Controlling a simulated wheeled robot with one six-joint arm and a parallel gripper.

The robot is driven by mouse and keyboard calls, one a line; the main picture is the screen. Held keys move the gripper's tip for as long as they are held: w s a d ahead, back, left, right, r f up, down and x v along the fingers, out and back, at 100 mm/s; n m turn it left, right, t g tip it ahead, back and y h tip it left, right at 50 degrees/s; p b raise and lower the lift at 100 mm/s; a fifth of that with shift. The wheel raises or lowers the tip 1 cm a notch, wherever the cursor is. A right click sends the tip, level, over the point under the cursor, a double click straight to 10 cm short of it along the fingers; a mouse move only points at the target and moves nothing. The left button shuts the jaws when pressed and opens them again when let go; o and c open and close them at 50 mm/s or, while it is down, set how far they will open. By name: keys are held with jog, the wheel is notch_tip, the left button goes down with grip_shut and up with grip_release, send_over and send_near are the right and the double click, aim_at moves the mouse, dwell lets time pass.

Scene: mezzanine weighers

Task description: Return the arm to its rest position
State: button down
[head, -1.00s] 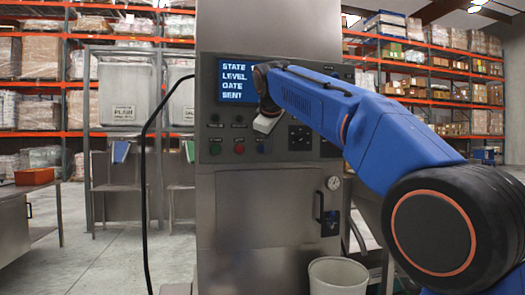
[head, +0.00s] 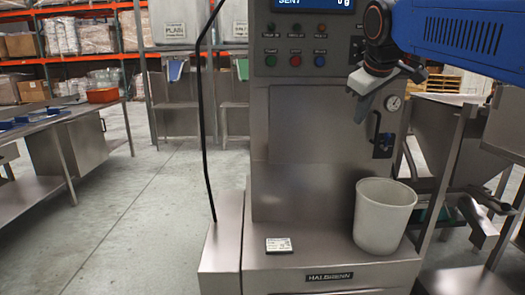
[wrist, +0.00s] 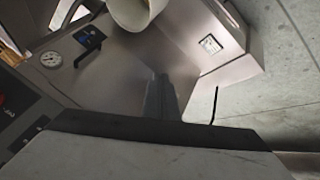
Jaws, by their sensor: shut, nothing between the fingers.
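My gripper (head: 362,108) is in front of the steel weigher cabinet (head: 300,185), at the right of the head view, pointing down and left. It is shut and empty, and its fingers also show in the wrist view (wrist: 161,95). It is above the white bucket (head: 383,220), apart from it. My blue arm reaches in from the upper right. The bottom of the display (head: 314,3) shows at the top edge, above several coloured buttons (head: 295,60).
A small label card (head: 279,245) lies on the cabinet's base ledge. A black cable (head: 204,130) hangs at its left. A pressure gauge (head: 393,103) and a black door handle (head: 375,126) are near my gripper. A steel hopper (head: 440,135) stands at right. The floor at left is open.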

jog(key=s+d+f+m+g, duration=0.1)
jog(key=s+f+m, duration=0.2)
jog(key=s+f, duration=1.1)
jog(key=s+d+f+m+g+y, duration=0.1)
jog(key=s+d+f+m, duration=0.1)
jog(key=s+f, duration=1.3)
notch_tip(320, 180, down, 5)
jog(key=shift+r+m, duration=0.15)
jog(key=shift+m, duration=0.65)
